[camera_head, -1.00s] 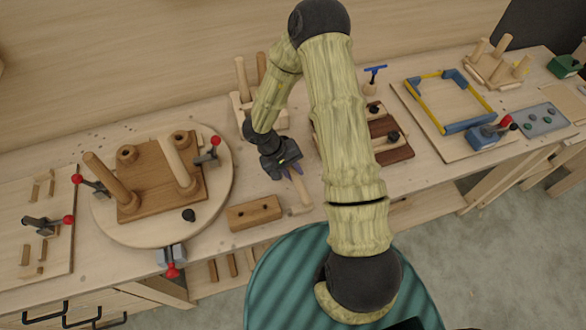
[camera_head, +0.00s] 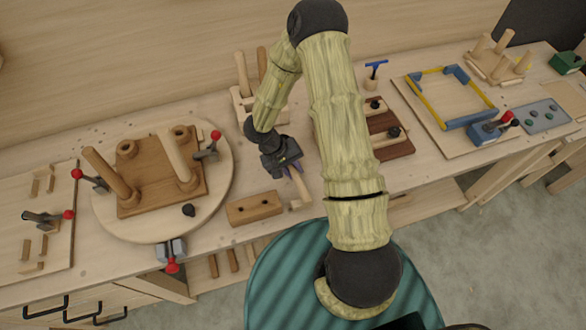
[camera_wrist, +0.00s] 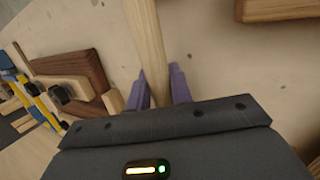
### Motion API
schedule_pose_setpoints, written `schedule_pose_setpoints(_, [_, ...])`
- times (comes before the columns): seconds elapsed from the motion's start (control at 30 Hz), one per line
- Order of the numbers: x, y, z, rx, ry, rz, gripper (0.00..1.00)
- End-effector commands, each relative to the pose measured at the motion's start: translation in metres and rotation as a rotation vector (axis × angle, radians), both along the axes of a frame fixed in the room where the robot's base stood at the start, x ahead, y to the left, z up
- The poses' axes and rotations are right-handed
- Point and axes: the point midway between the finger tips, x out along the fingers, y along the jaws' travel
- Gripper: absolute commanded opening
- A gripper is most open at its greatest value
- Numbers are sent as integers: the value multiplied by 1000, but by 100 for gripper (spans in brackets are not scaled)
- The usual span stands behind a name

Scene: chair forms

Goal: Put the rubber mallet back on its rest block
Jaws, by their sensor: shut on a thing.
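My gripper (camera_head: 291,169) hangs low over the front part of the workbench. In the wrist view its two purple fingers (camera_wrist: 158,88) are shut on a pale wooden handle, which I take to be the rubber mallet's (camera_wrist: 146,45). The handle also shows in the head view (camera_head: 301,186), slanting down toward the bench front. A small pale block (camera_head: 299,205) lies at its lower end; I cannot tell whether it is the rest block or part of the mallet. No dark rubber head shows clearly; my gripper and arm may hide it.
A brown block with two holes (camera_head: 253,209) lies just left of the handle. Further left is a round turntable (camera_head: 222,182) carrying a chair form. A dark board with knobs (camera_head: 401,148) lies right, partly behind my arm. A pale stand with upright pegs (camera_head: 242,103) is behind.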

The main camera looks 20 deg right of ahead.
Motion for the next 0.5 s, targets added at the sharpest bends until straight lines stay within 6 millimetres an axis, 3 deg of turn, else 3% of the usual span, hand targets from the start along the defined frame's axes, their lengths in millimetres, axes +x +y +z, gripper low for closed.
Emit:
schedule_pose_setpoints(0.07, [0,0,1,-1,-1,1,0])
schedule_pose_setpoints(0.1, [0,0,1,-1,-1,1,23])
schedule_pose_setpoints(0.23, [0,1,1,-1,-1,2,47])
schedule_pose_setpoints(0.5, [0,2,1,2,1,3,47])
